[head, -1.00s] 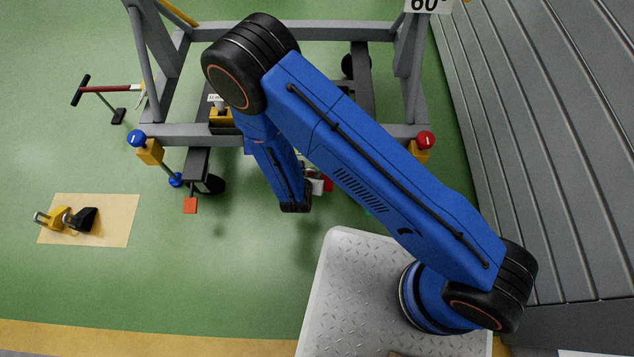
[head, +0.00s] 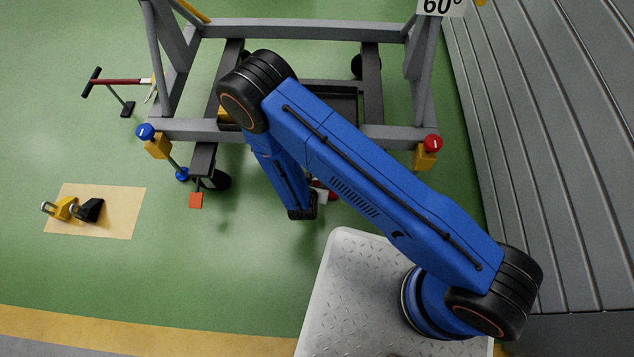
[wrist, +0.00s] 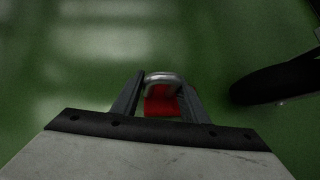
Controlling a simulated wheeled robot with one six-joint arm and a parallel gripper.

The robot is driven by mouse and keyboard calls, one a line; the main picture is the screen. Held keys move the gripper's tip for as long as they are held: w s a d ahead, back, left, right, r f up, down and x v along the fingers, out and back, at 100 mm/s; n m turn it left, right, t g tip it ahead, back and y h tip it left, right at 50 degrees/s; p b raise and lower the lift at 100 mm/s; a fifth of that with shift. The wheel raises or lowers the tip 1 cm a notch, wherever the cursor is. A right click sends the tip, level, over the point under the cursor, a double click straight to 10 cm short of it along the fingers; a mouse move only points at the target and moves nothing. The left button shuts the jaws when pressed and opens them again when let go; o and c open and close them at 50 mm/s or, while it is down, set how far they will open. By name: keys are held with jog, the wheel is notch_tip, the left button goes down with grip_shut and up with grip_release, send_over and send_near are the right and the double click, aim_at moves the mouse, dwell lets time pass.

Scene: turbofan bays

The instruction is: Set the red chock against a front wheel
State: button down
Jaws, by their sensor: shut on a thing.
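The red chock (wrist: 160,104), with a silver loop handle, sits between the fingers of my gripper (wrist: 162,82) in the wrist view. My gripper is shut on it, over green floor. In the head view a small red patch of the chock (head: 331,195) shows beside my wrist; my blue arm hides most of it. A dark wheel (wrist: 276,82) lies to the right of the chock in the wrist view, with a gap of floor between them. The stand's near left wheel (head: 217,181) shows in the head view. The near right wheel is not visible there.
The grey stand (head: 290,131) spans the upper middle, with an orange-tipped dark bar (head: 196,200) sticking out. A tan mat (head: 120,215) with yellow and black chocks lies left. A ribbed grey wall (head: 560,120) rises at right.

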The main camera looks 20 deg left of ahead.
jog(key=c, duration=1)
grip_release()
jog(key=v, duration=1.2)
